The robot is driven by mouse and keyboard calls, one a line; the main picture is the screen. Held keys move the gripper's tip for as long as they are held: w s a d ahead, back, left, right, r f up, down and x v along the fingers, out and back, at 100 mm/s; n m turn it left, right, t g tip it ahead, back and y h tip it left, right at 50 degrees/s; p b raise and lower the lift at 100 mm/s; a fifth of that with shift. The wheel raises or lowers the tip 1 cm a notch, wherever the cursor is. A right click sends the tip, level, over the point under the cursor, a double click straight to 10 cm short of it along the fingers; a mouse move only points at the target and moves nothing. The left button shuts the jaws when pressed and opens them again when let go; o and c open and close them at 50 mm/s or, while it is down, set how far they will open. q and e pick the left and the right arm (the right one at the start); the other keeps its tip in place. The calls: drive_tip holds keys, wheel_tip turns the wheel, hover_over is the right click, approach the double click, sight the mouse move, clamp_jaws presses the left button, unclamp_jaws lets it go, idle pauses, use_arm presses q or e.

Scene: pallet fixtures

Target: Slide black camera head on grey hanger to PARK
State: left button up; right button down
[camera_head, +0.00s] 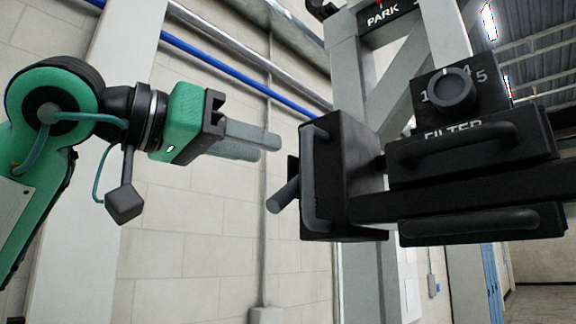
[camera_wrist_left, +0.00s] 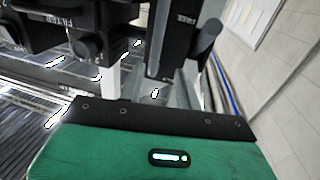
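The black camera head (camera_head: 365,165) fills the right of the head view, with a grey bar handle (camera_head: 309,180) on its left face and a short grey rod beside it. A dial (camera_head: 452,90) and a FILTER label are on its right part; that part also shows in the left wrist view (camera_wrist_left: 70,25). A black PARK sign (camera_head: 385,16) is above, on the grey hanger frame (camera_head: 352,70). My left gripper (camera_head: 265,148) is left of the handle, apart from it and holding nothing visible. Its finger gap is unclear from this side. My right gripper is out of view.
A pale block wall (camera_head: 200,230) with a blue pipe (camera_head: 240,70) and grey conduits is behind. Black side handles (camera_head: 455,145) stick out from the camera head. Free space lies between my left gripper and the handle.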

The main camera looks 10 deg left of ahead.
use_arm(q)
drive_tip(key=v, duration=0.5)
drive_tip(key=shift+s+a+b, duration=0.1)
drive_tip(key=shift+b, duration=0.3)
